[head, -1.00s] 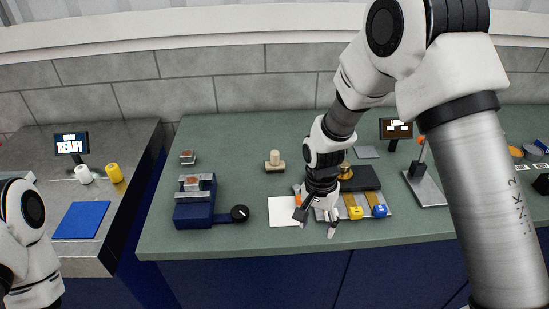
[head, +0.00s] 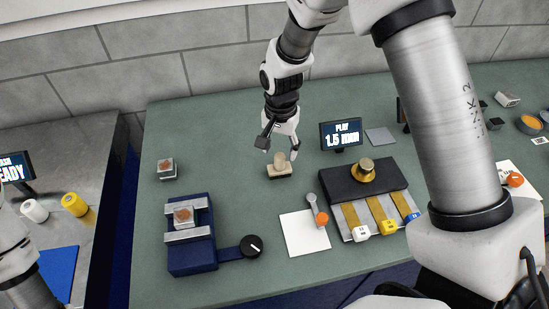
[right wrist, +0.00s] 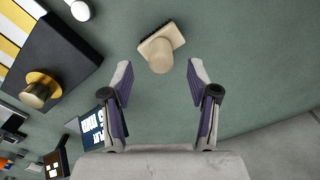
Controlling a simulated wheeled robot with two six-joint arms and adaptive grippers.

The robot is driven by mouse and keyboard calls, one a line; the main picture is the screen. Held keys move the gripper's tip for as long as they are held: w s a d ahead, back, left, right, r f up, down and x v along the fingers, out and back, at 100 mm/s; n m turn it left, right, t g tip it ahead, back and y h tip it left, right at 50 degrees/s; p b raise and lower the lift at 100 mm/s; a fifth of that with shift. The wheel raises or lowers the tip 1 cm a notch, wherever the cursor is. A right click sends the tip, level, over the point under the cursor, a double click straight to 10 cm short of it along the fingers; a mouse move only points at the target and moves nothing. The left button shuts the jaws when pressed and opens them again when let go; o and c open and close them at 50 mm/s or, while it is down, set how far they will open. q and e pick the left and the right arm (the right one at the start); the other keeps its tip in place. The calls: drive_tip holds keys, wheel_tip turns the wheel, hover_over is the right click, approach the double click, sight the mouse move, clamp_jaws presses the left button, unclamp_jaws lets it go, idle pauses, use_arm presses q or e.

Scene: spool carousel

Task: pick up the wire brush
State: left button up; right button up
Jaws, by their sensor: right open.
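The wire brush (head: 279,168) stands on the green bench, a beige block with a rounded knob handle on top and dark bristles beneath. In the right wrist view the brush (right wrist: 162,50) lies ahead of the fingertips, its knob facing the camera, roughly centred between the fingers. My right gripper (head: 279,150) is open above and just behind the brush; in the wrist view the open gripper (right wrist: 161,75) has nothing between its fingers. Whether a finger touches the brush cannot be told. Of my left arm only a link shows at the left edge; its gripper is out of view.
A blue vise (head: 190,245) with a black dial stands left of the brush. A white sheet (head: 303,235), a black block with a brass knob (head: 364,172) and a display (head: 341,134) lie to the right. Bench between vise and brush is clear.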

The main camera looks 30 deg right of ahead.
sight(280, 156)
drive_tip(key=shift+s+f+p, duration=0.15)
drive_tip(key=shift+f+p, duration=0.25)
drive_tip(key=shift+f, duration=0.15)
drive_tip(key=shift+s+f+p, duration=0.15)
drive_tip(key=shift+f+p, duration=0.25)
drive_tip(key=shift+f, duration=0.1)
drive_tip(key=f, duration=0.1)
drive_tip(key=w+f, duration=0.1)
drive_tip(key=f, duration=0.1)
drive_tip(key=shift+w+f, duration=0.1)
drive_tip(key=shift+w, duration=0.05)
drive_tip(key=shift+s+r, duration=0.2)
drive_tip(key=shift+s, duration=0.05)
drive_tip(key=c, duration=0.4)
drive_tip(key=shift+s, duration=0.15)
drive_tip(key=c, duration=0.6)
clamp_jaws()
drive_tip(key=shift+r, duration=0.1)
